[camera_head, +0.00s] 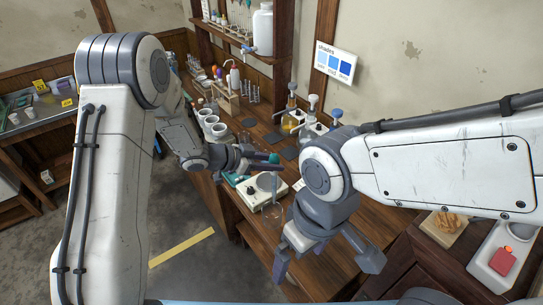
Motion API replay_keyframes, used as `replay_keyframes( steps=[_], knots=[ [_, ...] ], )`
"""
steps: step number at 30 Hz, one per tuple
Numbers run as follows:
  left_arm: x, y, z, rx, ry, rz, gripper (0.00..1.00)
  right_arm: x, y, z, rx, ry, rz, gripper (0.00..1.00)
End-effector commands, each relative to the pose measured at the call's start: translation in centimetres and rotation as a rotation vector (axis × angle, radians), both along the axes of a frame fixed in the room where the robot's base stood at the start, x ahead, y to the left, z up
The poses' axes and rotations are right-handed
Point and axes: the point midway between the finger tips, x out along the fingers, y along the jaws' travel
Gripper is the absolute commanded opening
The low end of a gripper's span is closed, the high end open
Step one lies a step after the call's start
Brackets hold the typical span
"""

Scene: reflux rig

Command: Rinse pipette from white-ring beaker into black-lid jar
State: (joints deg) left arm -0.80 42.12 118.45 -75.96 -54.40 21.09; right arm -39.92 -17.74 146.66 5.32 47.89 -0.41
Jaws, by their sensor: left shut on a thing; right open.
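My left gripper (262,160) is shut on a pipette, with its teal bulb (273,158) at the fingertips. The pipette's thin stem seems to hang down beside the white hotplate-like device (250,192). Several white-rimmed vessels (219,130) stand in a row behind the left gripper; I cannot tell which is the white-ring beaker. I cannot make out the black-lid jar. My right gripper (326,266) is open and empty, low in front of the table.
Bottles with pump-like tops (291,118) stand at the back of the wooden table, near dark mats (273,139). A wooden rack (228,101) stands farther left. A tray with a red item (503,260) is at the lower right. The tabletop right of the device looks mostly clear.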

Motion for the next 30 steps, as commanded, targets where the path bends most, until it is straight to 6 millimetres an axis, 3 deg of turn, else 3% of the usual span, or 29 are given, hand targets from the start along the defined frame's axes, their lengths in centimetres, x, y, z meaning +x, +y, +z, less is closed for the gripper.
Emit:
replay_keyframes(
  steps=[13,28,29,30],
  knots=[
    [0.0,0.4,-3.5,0.000,-0.001,0.005,0.19,0.0,0.0,-3.7,0.000,0.000,0.000,1.00],
    [0.0,0.1,-4.5,0.000,0.000,0.002,0.19,0.0,0.0,-4.0,0.000,0.000,-0.002,1.00],
    [0.0,0.1,-4.5,0.000,0.000,0.002,0.31,0.0,0.0,-4.0,0.000,0.000,-0.002,1.00],
    [0.0,0.1,-4.5,0.000,0.000,0.002,0.16,0.0,0.0,-4.0,0.000,0.000,-0.002,1.00]
  ],
)
